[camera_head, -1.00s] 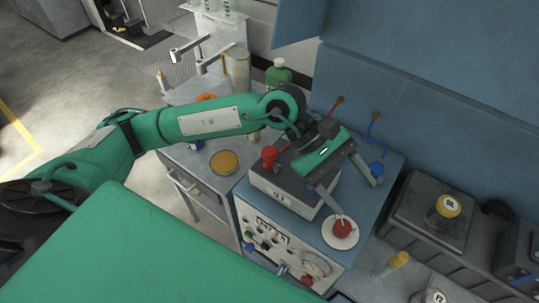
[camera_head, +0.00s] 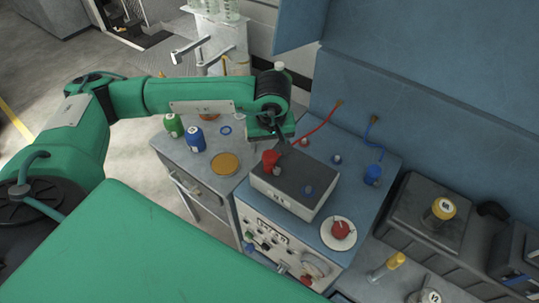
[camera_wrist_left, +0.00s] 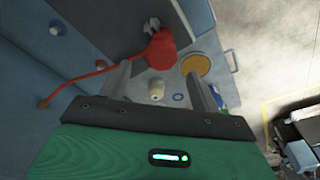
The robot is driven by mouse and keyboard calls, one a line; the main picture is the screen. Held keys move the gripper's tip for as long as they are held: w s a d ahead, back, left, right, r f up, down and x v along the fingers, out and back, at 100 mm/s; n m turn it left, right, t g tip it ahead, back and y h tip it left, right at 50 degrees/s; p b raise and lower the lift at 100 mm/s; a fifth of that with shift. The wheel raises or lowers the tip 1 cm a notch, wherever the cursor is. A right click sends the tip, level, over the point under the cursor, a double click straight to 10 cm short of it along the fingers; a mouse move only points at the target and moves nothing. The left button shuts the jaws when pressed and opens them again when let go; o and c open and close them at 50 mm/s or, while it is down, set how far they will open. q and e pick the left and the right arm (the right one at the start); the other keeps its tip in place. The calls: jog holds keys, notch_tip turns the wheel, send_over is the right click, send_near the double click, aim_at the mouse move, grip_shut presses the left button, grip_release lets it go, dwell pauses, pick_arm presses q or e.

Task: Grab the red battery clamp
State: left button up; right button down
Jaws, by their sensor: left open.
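The red battery clamp (camera_head: 270,158) stands at the left corner of the grey battery box (camera_head: 294,186) on the blue bench. My right gripper is not in view.
A blue clamp (camera_head: 372,174) sits at the bench's right. An amber dish (camera_head: 225,163) and blue bottle (camera_head: 196,138) stand on the left cabinet. The blue wall (camera_head: 430,100) rises behind.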

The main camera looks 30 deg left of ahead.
aim_at(270, 154)
pick_arm(q)
jog(key=shift+f, duration=0.75)
jog(key=shift+f+p, duration=0.45)
jog(key=shift+p, duration=0.25)
notch_tip(270, 154, down, 3)
jog(key=shift+s+f+p, duration=0.1)
jog(key=shift+p, duration=0.95)
jog(key=shift+f, duration=0.65)
jog(key=c, duration=1.1)
jog(key=shift+r, duration=0.1)
